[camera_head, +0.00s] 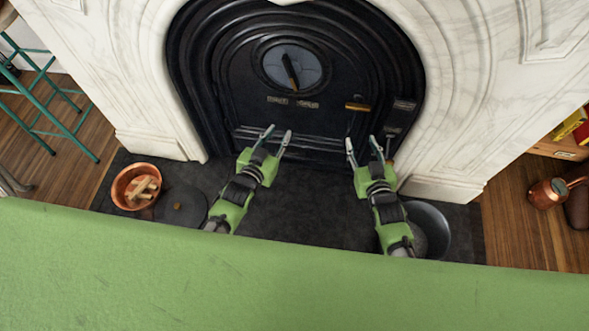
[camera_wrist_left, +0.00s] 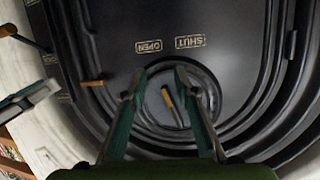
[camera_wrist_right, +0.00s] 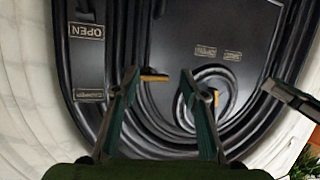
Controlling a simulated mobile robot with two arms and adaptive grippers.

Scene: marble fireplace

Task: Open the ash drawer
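A black arched iron stove front (camera_head: 235,95) fills the marble fireplace. Its door has a round dial (camera_head: 292,68) and a brass-coloured handle (camera_head: 357,107) at its right. An ash drawer cannot be clearly made out; horizontal ridges (camera_head: 312,139) cross the front low down, partly behind my grippers. My left gripper (camera_head: 277,134) is open and empty in front of the lower door, left of centre. My right gripper (camera_head: 363,145) is open and empty below the brass handle. The left wrist view shows OPEN (camera_wrist_left: 149,47) and SHUT (camera_wrist_left: 190,41) plates; the right wrist view shows another OPEN plate (camera_wrist_right: 86,31).
A copper bowl of wood pieces (camera_head: 137,187) and a dark round lid (camera_head: 180,207) lie on the dark hearth at left. A grey metal bucket (camera_head: 430,228) stands at right, partly behind my right arm. The hearth between my arms is clear. A green surface (camera_head: 290,285) crosses the foreground.

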